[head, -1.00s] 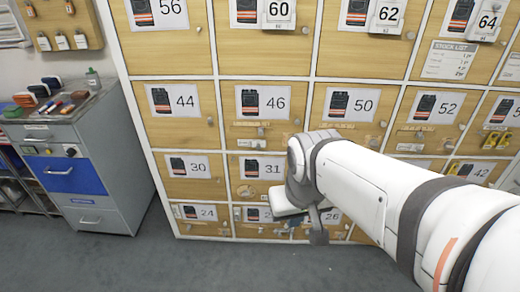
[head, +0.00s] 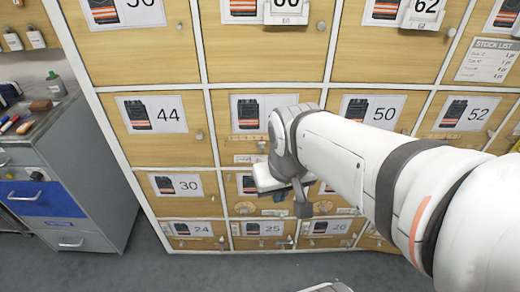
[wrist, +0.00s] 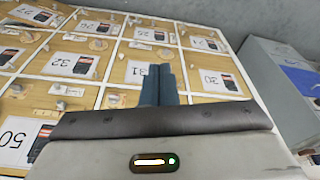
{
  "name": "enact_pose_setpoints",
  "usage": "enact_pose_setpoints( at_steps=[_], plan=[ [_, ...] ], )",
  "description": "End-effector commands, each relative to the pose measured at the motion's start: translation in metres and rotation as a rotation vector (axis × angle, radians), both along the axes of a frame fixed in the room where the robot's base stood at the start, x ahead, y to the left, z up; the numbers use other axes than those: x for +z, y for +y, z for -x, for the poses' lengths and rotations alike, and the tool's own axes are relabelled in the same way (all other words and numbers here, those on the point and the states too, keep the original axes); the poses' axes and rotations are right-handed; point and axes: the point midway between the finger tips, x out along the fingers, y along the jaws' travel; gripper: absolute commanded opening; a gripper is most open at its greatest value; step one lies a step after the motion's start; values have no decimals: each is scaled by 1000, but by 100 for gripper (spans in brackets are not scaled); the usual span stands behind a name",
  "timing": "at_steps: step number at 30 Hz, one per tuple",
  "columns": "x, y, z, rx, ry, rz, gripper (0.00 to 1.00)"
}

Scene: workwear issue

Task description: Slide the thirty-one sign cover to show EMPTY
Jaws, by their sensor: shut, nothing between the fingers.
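The number 31 door is in the middle of the locker wall. In the head view my arm and gripper body cover much of its label (head: 246,184). In the wrist view the 31 label (wrist: 150,75) shows upside down, partly behind my fingers. My gripper (wrist: 161,62) is shut and empty, its two blue-grey fingers together in front of that door. I cannot tell whether they touch it.
Doors 30 (head: 177,186) and 44 (head: 152,115) lie to the left, 50 (head: 368,118) to the right and 25 (head: 264,229) below. Several doors carry knobs and small fittings. A grey cabinet (head: 110,150) stands at the left. Carpet floor (head: 140,268) is open in front.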

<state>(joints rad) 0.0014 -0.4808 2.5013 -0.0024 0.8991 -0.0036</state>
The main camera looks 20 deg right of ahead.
Motion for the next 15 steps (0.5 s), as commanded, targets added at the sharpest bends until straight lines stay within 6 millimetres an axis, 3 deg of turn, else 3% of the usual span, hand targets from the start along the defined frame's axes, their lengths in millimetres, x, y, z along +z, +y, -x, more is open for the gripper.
enact_pose_setpoints(
  at_steps=[5, 8, 11, 15],
  plan=[
    [-7, -4, -6, -18, -7, 7, 0],
    [-27, -28, -27, -58, -40, 34, 0],
    [-61, -59, -61, -146, -102, 73, 0],
    [-120, -111, -116, -266, -221, 113, 0]
  ],
)
